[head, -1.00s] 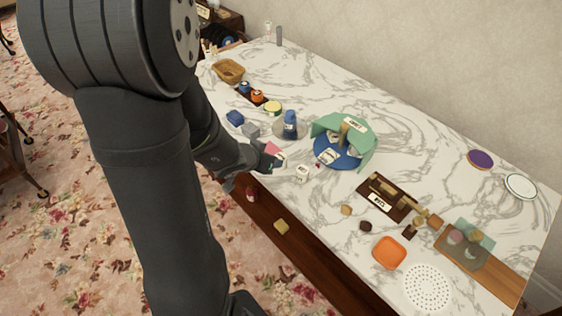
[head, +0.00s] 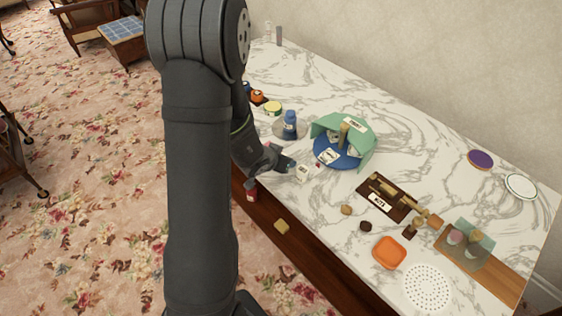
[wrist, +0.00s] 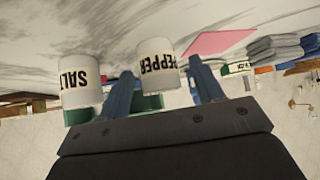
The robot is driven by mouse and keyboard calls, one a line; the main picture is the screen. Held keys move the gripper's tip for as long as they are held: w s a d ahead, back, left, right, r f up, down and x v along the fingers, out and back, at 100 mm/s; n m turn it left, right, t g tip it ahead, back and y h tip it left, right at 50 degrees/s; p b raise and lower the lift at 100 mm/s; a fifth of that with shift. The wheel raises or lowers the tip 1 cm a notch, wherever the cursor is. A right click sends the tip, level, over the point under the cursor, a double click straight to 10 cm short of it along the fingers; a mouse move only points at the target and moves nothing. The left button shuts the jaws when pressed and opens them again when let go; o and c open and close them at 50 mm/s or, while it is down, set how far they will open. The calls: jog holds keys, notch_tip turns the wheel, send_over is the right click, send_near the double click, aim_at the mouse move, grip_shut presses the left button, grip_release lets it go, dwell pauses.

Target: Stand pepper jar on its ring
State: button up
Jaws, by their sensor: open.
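My gripper (wrist: 162,75) is open. In the wrist view the white pepper jar (wrist: 157,60), with a dark cap label reading PEPPER, appears between the two fingers, with gaps at its sides; I cannot tell its depth. A matching salt jar (wrist: 80,72) is left of the fingers. Both labels read upside down there. In the head view my gripper (head: 290,164) is low over the table's near edge, just left of a small white labelled jar (head: 303,171); its label is too small to read. The jar's ring is not clearly distinguishable.
A blue turntable (head: 335,162) with a green wall (head: 362,132) stands just right of my gripper. A blue bottle (head: 290,122) on a grey disc is behind it. A brown tray (head: 374,202) and orange dish (head: 389,252) lie right.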

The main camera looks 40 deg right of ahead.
jog(key=shift+w+d+f, duration=0.2)
jog(key=shift+d+f, duration=0.3)
jog(key=c, duration=1.2)
jog(key=shift+r, duration=0.1)
